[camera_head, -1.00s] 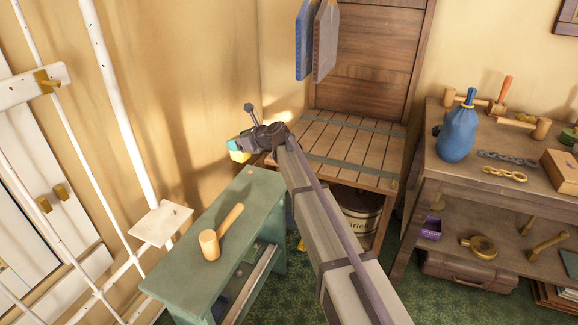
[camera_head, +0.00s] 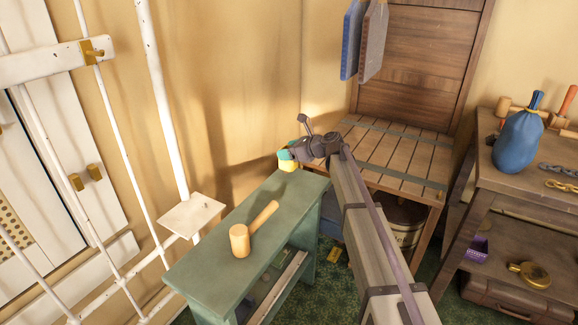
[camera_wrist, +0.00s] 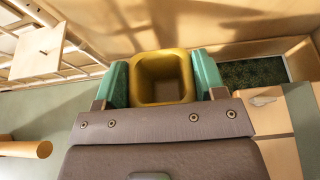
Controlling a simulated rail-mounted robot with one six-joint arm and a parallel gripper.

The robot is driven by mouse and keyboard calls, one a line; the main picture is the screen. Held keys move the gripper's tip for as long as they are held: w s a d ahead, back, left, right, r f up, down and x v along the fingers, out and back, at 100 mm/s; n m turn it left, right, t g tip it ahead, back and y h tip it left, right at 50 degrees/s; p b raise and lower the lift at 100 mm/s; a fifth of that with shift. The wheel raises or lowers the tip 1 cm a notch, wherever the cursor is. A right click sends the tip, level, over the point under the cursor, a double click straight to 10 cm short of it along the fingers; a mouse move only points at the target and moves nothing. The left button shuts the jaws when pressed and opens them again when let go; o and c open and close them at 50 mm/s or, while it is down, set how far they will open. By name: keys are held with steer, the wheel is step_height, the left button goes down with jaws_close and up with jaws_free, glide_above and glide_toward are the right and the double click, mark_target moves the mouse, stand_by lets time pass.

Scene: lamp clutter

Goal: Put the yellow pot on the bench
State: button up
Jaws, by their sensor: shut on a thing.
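The yellow pot (camera_head: 288,165) is held at the end of my arm, near the far end of the green bench (camera_head: 215,265). In the wrist view the square, open-topped pot (camera_wrist: 162,101) sits between the teal fingers of my gripper (camera_wrist: 162,78), which is shut on it. My gripper (camera_head: 285,156) also shows in the head view. The pot's underside is hidden, and I cannot tell whether it touches the bench top. A wooden mallet (camera_head: 240,240) lies on the bench, on the near side of the pot.
A slatted wooden seat (camera_head: 395,150) with a tall back stands behind my arm. White railings with a small square plate (camera_head: 193,214) stand at left. The bench top between mallet and pot is clear.

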step_height(320, 180, down, 4)
steer(key=shift+r+b, duration=0.25)
steer(key=shift+b, duration=0.8)
steer(key=shift+r, duration=0.3)
steer(key=shift+f, duration=0.1)
steer(key=o, duration=1.1)
steer(key=shift+o, duration=0.2)
steer(key=shift+r+p, duration=0.25)
steer(key=shift+p, duration=0.15)
steer(key=p+v, duration=0.4)
steer(key=v, duration=0.8)
